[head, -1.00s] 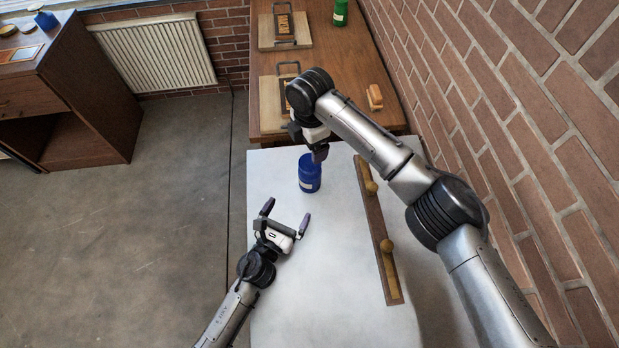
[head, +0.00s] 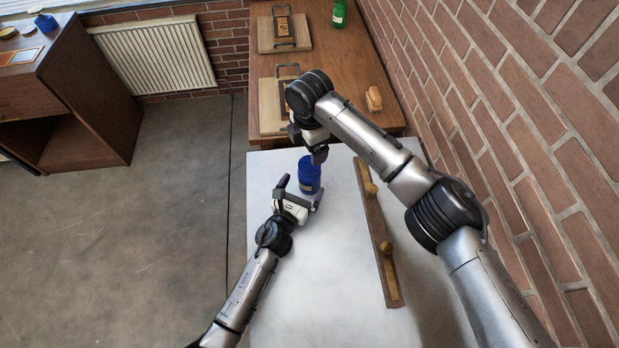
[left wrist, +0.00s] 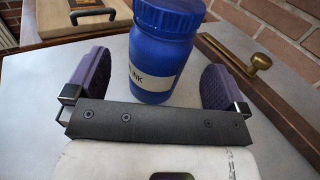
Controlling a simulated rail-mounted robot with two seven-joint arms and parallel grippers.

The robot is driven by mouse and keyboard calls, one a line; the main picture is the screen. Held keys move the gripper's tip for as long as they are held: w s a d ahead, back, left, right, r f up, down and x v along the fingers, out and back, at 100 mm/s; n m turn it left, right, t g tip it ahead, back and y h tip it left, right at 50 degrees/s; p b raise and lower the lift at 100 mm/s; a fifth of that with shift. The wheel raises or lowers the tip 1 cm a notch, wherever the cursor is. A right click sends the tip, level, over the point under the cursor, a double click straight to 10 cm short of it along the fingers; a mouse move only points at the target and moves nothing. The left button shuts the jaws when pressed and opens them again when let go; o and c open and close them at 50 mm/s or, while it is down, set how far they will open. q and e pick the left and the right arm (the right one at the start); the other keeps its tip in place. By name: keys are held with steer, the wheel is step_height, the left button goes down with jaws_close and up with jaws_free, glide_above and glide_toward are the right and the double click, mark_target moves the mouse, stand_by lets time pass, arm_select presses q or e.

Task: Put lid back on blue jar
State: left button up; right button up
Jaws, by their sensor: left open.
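A blue jar (head: 308,172) with a white label stands upright on the pale table (head: 290,290). In the left wrist view the jar (left wrist: 165,50) shows its label reading INK; its top is cut off by the frame edge. My left gripper (head: 301,190) is open, with purple finger pads on either side of the jar, apart from it. My right gripper (head: 317,152) hangs just above the jar and partly hides its top.
A wooden strip with brass knobs (head: 378,232) lies right of the jar. Behind is a brown table (head: 340,70) with hand presses (head: 275,100), a green bottle (head: 340,13) and an orange-tan block (head: 374,98). A brick wall (head: 530,130) bounds the right.

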mark_target(305, 183)
arm_select(q)
steer(key=shift+x, duration=2.35)
steer(key=shift+c, duration=0.5)
